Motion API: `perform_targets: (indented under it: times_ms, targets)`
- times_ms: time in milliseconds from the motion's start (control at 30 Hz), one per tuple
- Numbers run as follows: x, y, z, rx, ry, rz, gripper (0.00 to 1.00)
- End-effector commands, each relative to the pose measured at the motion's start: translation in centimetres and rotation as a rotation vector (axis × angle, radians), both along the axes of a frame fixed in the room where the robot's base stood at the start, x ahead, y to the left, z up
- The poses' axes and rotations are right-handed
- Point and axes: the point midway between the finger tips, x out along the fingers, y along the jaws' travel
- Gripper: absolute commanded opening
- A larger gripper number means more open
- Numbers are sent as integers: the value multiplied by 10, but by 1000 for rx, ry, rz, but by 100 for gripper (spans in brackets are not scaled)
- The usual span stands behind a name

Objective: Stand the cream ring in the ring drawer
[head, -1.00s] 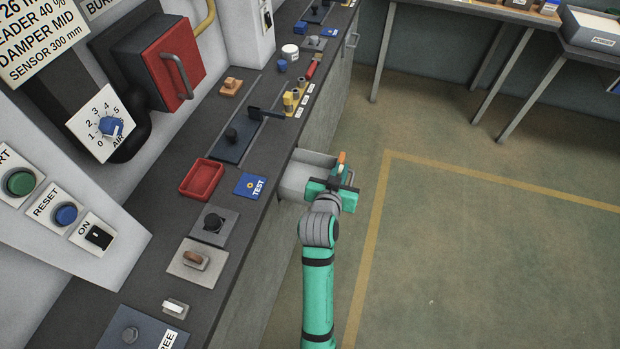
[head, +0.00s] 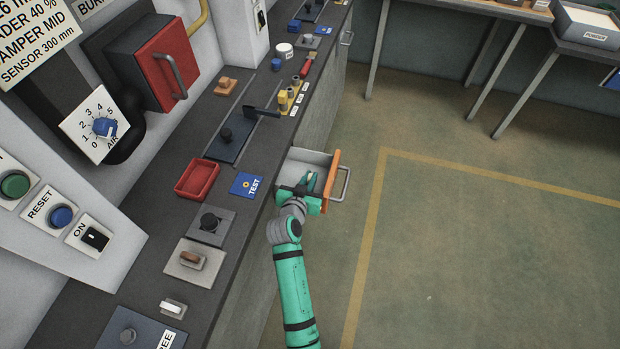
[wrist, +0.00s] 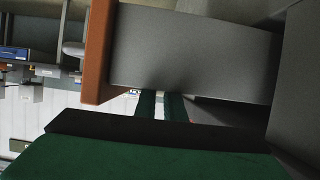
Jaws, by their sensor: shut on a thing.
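The drawer (head: 308,156) stands pulled out from the bench, with grey walls inside, an orange front and a metal handle. My gripper (head: 309,182) is over the drawer's near end, close behind the orange front. It is shut on the cream ring (head: 309,175), of which only a small pale bit shows between the fingers. In the wrist view my green fingers (wrist: 160,104) are close together beside the drawer's grey wall (wrist: 190,55), and the ring cannot be made out there. I cannot tell whether the ring touches the drawer floor.
The bench top beside the drawer holds a red tray (head: 197,181), a blue TEST card (head: 247,185) and several knobs and switches. A red-handled tool (head: 307,64) lies farther back. The floor (head: 450,230) right of the drawer is clear. Tables stand at the back right.

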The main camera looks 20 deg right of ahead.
Motion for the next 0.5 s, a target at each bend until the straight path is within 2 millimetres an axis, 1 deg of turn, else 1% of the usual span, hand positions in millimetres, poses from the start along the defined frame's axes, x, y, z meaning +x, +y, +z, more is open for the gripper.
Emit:
perform_targets:
  times_ms: [233, 500]
  targets:
    - [0, 0, -1, 0, -1, 0, 0]
    - [0, 0, -8, 1, 0, 0, 0]
